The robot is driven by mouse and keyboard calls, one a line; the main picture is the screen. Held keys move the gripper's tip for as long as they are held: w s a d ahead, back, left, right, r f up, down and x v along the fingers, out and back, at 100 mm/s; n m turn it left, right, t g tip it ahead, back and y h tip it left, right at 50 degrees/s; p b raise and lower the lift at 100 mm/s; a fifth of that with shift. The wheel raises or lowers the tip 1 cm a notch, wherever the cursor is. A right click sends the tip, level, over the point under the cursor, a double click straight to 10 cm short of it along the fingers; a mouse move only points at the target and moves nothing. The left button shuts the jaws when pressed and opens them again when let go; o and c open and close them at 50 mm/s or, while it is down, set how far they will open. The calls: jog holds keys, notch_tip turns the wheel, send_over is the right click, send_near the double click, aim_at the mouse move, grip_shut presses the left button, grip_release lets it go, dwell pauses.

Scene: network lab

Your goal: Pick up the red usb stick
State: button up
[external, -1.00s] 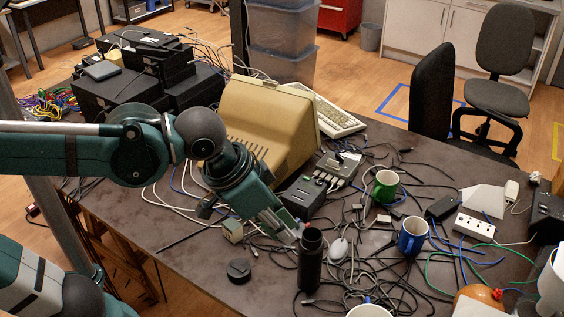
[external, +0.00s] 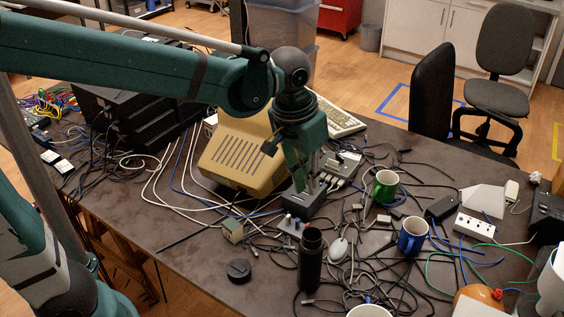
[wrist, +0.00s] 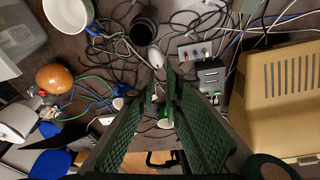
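A small light hub (external: 289,226) with small plugs or sticks on it lies on the table, just behind the black bottle. In the wrist view the hub (wrist: 194,48) shows small reddish spots; I cannot tell for sure which is the red usb stick. My gripper (external: 309,188) points down above the black box (external: 303,203), behind the hub and apart from it. In the wrist view my gripper's fingers (wrist: 163,85) stand apart with nothing visible held between them. My gripper is open.
The black bottle (external: 311,262) stands upright in front of the hub. A beige monitor (external: 237,160) is to the left of my gripper. A green mug (external: 385,188), a blue mug (external: 412,237) and a white mouse (external: 338,248) are to the right. Loose cables cover much of the table.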

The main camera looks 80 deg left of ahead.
jog(key=w+a+f+n+g+p, duration=0.1)
jog(key=w+a+f+p, duration=0.1)
jog(key=a, duration=0.4)
jog(key=w+a+f+n+g+p, duration=0.1)
jog(key=w+a+f+n+p, duration=0.1)
jog(key=a, duration=0.4)
send_over(308, 224)
jog(key=shift+h, duration=0.3)
notch_tip(308, 224, down, 16)
jog(key=shift+s+r+b, duration=0.1)
jog(key=shift+b, duration=0.2)
jog(key=shift+d+f, duration=0.1)
jog(key=shift+f, duration=0.35)
jog(key=shift+f, duration=0.15)
jog(key=shift+f, duration=1.15)
jog(key=shift+f+b, duration=0.85)
jog(key=shift+f, duration=1.75)
jog(key=shift+c, duration=0.6)
jog(key=shift+c, duration=0.8)
